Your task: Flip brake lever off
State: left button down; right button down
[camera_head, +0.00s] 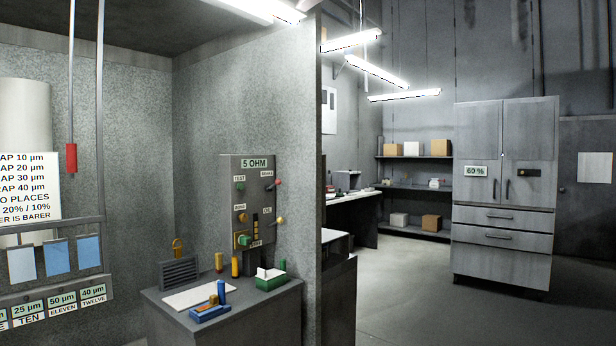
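A grey control box (247,205) under a "5 OHM" sign stands at the back of a grey cabinet, left of the picture's middle. On its upper right is a lever with a red knob (277,183), sticking out to the right; the small label above it seems to read "BRAKE". Below it is a second lever with a yellow knob (280,221). Whether either lever is on or off is too small to tell. Neither of my grippers is in view.
The grey cabinet top (274,301) holds a green box (270,283), a blue tray (209,314), a white sheet (193,298) and upright yellow cylinders. A wall edge (322,200) stands right of the control box. Open floor (400,290) lies to the right, before a tall cabinet (503,210).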

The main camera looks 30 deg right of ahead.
aim_at(278, 182)
jog(key=z, duration=1)
jog(key=i, duration=3.2)
jog(key=u, duration=1.25)
jog(key=i, duration=0.25)
jog(key=z, duration=0.2)
